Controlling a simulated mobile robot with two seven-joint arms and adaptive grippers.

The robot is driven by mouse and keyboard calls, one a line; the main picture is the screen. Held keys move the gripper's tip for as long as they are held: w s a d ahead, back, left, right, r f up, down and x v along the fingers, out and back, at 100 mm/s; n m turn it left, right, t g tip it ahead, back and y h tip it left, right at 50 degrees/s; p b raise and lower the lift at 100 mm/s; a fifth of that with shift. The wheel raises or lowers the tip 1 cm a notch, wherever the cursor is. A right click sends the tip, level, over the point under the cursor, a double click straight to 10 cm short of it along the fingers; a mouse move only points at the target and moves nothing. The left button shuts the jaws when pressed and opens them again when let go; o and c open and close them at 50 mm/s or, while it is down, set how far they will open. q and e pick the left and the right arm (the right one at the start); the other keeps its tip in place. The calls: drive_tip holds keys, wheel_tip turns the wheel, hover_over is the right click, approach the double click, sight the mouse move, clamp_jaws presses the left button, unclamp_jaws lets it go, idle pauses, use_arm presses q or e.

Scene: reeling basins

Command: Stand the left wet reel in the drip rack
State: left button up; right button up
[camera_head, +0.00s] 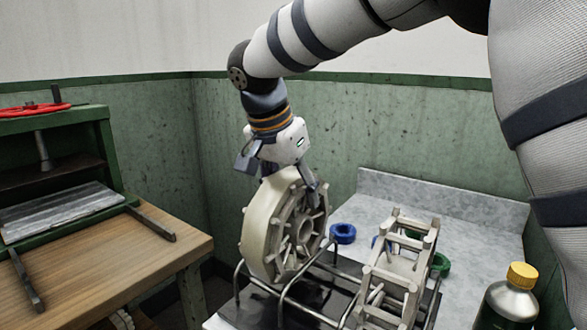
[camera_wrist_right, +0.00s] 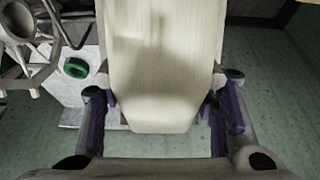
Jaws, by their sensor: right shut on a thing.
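The cream wheel-shaped reel (camera_head: 262,232), with spokes and a hub, is upright, its lower part among the wire bars of the metal drip rack (camera_head: 287,292). I cannot tell whether it rests on the rack's base. My right gripper (camera_head: 287,180) is above it, shut on its rim. In the right wrist view the reel's broad pale rim (camera_wrist_right: 160,75) lies between the two fingers of the gripper (camera_wrist_right: 163,115). My left gripper is out of view.
An open-framed pale reel (camera_head: 400,262) stands right of the wheel. A blue ring (camera_head: 343,233) and a green ring (camera_head: 441,264) lie on the grey counter (camera_head: 465,213). A yellow-capped bottle (camera_head: 508,297) is at right. A wooden table (camera_head: 160,250) with a green press is at left.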

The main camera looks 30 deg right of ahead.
drive_tip(key=shift+f, duration=0.5)
drive_tip(key=o, duration=1.4)
drive_tip(key=shift+c, duration=0.2)
drive_tip(key=v, duration=1.2)
